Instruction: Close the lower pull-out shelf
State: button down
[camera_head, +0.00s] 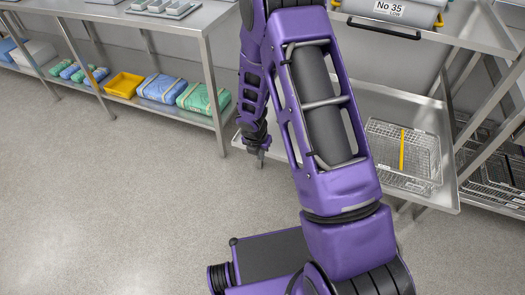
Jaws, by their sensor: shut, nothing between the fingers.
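The lower pull-out shelf (385,102) is a grey metal tray at the right, pulled out from the rack. A wire basket (425,160) with a yellow strip stands on it. My purple arm crosses in front and hides the middle of the shelf. My gripper (260,154) points down near the visible left end of the shelf, its fingers shut and empty. I cannot tell whether it touches the shelf edge.
An upper shelf (470,28) holds a grey bin (395,12) labelled No 35. A steel table (150,28) at the left has blue and green packs and a yellow tray (125,84) on its lower shelf. The floor at the front left is clear.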

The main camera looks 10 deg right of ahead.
jog(key=w+d+f+b, duration=0.1)
jog(key=w+d+f, duration=0.2)
jog(key=w+f, duration=0.1)
jog(key=shift+x, duration=0.85)
jog(key=shift+w, duration=0.1)
